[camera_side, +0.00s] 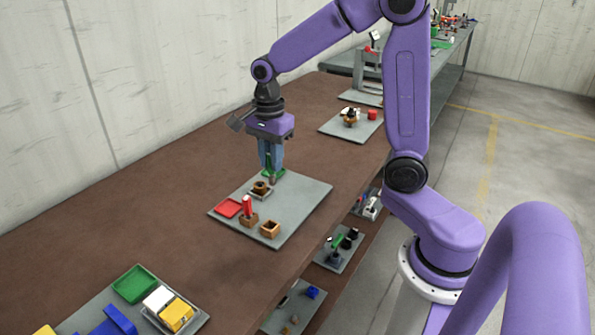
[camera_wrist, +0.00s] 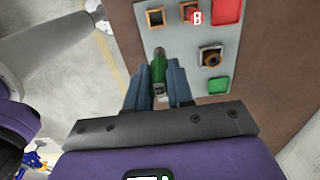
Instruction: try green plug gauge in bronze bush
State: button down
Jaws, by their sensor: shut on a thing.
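My gripper (camera_side: 270,160) is shut on the green plug gauge (camera_wrist: 157,72), which stands between the blue-grey fingers in the wrist view. In the side view the gauge (camera_side: 268,163) is mostly hidden by the fingers, above the far part of the grey board. The bronze bush (camera_wrist: 211,57) sits in a grey holder, to the right of the gauge in the wrist view and apart from it. Its dark bore is open upward. It also shows in the side view (camera_side: 261,187), just in front of my gripper.
On the grey board (camera_side: 302,196) are a red plug gauge (camera_side: 246,205) standing in a wooden block, an empty wooden block (camera_side: 270,229), a red tray (camera_side: 228,208) and a green tray (camera_wrist: 218,85). The board's right part is clear.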

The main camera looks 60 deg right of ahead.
jog(key=w+d+f, duration=0.4)
jog(key=w+d, duration=0.5)
jog(key=w, duration=0.2)
jog(key=shift+w, duration=0.4)
jog(key=shift+f, duration=0.15)
jog(key=shift+f, duration=2.5)
jog(key=shift+s+f, duration=0.1)
jog(key=shift+f, duration=0.7)
jog(key=shift+r, duration=0.65)
jog(key=shift+f, duration=0.75)
dwell(1.6)
